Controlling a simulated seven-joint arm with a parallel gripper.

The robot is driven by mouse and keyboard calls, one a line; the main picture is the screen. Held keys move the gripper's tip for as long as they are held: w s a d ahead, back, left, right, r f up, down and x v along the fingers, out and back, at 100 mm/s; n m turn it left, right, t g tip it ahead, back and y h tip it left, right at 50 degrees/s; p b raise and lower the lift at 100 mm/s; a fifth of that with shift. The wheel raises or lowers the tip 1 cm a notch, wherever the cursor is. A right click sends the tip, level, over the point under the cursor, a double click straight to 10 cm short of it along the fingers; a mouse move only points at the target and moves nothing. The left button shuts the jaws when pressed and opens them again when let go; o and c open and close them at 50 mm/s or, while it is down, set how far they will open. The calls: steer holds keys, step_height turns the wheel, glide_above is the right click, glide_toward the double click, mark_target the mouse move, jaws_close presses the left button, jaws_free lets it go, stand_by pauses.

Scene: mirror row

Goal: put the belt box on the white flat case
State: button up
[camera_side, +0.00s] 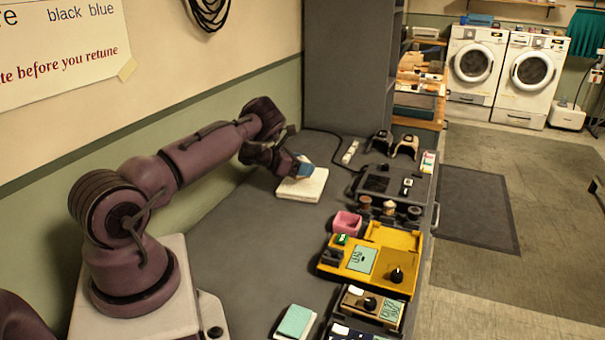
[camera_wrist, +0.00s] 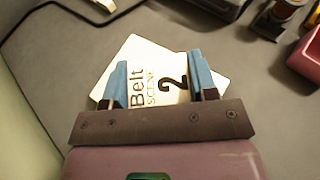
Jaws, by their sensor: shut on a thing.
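The white flat case (camera_side: 301,188) lies on the grey bench below my gripper (camera_side: 302,169) in the side view. In the wrist view, my gripper (camera_wrist: 158,62) has blue fingers on both sides of the pale belt box (camera_wrist: 155,92), which is lettered "Belt SCENE 2". The gripper is shut on this box. The white flat case (camera_wrist: 134,50) shows behind the box, its corner pointing up in the picture. The box and case look alike in colour, so I cannot tell whether they touch. In the side view the fingers hide most of the box.
A pink open box (camera_side: 346,223) and a yellow tray (camera_side: 395,240) stand to the right of the case. A dark tray (camera_side: 375,185) with small items is further right. A teal-topped item (camera_side: 296,321) lies at the near end. Bench around the case is clear.

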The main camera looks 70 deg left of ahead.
steer(key=shift+f, duration=1.3)
steer(key=shift+f, duration=0.15)
steer(key=o, duration=0.9)
steer(key=shift+o, duration=0.2)
